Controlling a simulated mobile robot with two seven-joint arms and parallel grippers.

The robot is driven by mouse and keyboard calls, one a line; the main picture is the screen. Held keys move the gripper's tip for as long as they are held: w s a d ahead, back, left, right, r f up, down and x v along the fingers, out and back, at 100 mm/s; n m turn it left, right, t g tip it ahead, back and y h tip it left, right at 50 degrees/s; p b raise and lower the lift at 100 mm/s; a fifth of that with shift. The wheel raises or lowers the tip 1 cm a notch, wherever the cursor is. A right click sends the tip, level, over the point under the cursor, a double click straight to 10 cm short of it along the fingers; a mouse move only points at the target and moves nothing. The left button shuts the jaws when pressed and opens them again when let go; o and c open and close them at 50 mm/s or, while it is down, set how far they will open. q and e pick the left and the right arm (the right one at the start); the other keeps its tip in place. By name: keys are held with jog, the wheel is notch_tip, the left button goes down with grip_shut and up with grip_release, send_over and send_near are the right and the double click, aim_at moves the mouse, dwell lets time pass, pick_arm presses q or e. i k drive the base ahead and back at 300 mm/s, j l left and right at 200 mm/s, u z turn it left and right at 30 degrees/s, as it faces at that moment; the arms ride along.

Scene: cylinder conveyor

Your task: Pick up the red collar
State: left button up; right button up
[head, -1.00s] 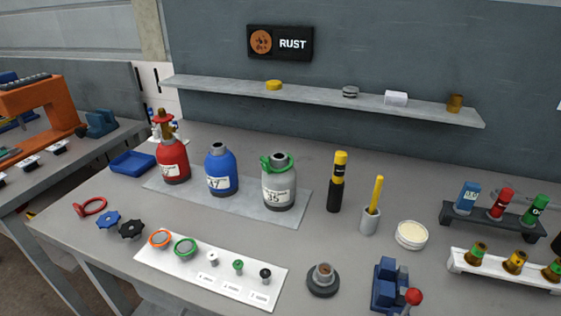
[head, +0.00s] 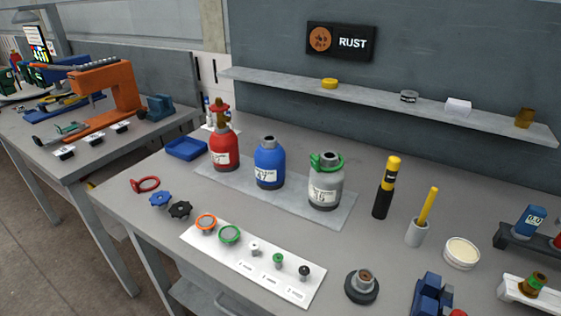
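The red collar (head: 145,185) is a red ring with a short tab. It lies on the grey workbench (head: 200,312) near the left front edge, left of a blue handwheel and in front of the blue tray. Neither of my grippers shows in the head view.
A blue handwheel (head: 160,200) and a black handwheel (head: 180,210) lie just right of the collar. A blue tray (head: 186,149) sits behind it. Red (head: 225,148), blue (head: 269,165) and grey (head: 325,186) cylinders stand on a mat. A white board (head: 210,246) holds small parts.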

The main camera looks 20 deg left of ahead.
aim_at(135, 185)
jog(key=j+u, duration=0.1)
jog(key=u, duration=1.55)
jog(key=i+j+z, duration=0.2)
jog(key=i, duration=0.2)
jog(key=i+j+z, duration=0.25)
jog(key=i+j, duration=0.1)
jog(key=i, duration=0.05)
